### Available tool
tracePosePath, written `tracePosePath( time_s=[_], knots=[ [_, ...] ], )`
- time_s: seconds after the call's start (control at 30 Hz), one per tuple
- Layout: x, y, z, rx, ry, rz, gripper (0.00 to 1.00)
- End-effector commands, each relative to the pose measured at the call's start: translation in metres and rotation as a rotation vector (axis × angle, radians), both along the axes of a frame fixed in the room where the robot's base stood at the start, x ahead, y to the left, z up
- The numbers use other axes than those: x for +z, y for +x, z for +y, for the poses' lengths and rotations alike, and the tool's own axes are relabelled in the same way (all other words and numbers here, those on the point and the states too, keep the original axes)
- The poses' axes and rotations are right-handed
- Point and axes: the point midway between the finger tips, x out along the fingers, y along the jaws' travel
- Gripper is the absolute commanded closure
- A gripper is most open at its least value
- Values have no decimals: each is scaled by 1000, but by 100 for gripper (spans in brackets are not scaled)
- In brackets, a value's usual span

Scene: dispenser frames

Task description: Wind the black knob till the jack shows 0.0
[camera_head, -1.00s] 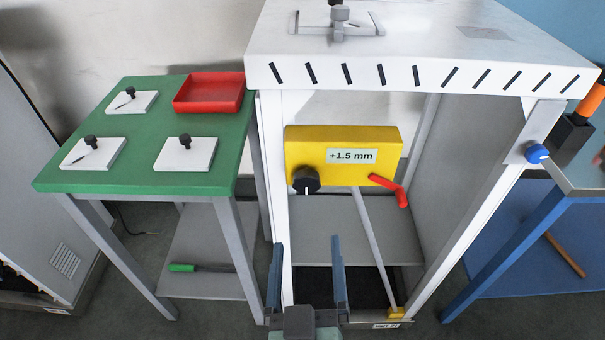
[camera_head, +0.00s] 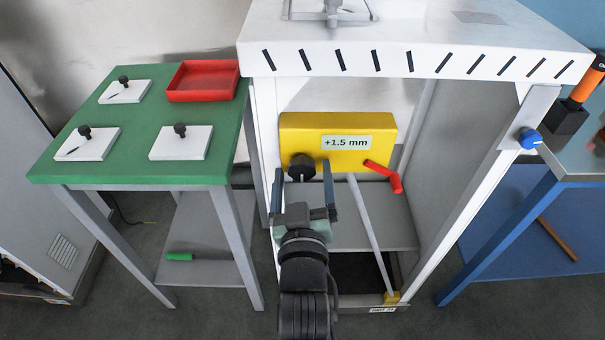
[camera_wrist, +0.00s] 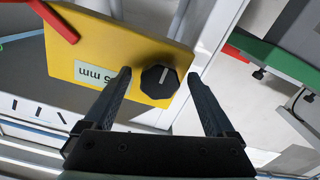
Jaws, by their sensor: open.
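The yellow jack box (camera_head: 338,128) hangs in the white frame, and its display (camera_head: 346,142) reads +1.5 mm. The black knob (camera_head: 301,167) is at the box's lower left, with a white pointer line. A red lever (camera_head: 384,176) sticks out at the lower right. My gripper (camera_head: 303,176) is open, its fingers spread to the left and right of the knob in the head view. In the wrist view the knob (camera_wrist: 160,82) shows between the open fingers (camera_wrist: 163,86), apart from both. The box (camera_wrist: 105,55) appears turned over there.
A green table (camera_head: 130,155) with white plates and a red tray (camera_head: 203,82) stands at the left. White frame legs (camera_head: 265,135) flank the box. A blue knob (camera_head: 530,138) is on the right leg. A grey rod (camera_head: 368,235) slants down below the box.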

Motion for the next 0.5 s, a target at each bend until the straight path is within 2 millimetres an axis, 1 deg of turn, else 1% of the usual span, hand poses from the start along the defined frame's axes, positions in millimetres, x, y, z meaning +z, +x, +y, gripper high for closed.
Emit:
tracePosePath(
  time_s=[0.3,0.47,0.5],
  knots=[
    [0,2,0,0,0,0,10],
    [0,2,0,0,0,0,39],
    [0,2,0,0,0,0,46]
  ],
)
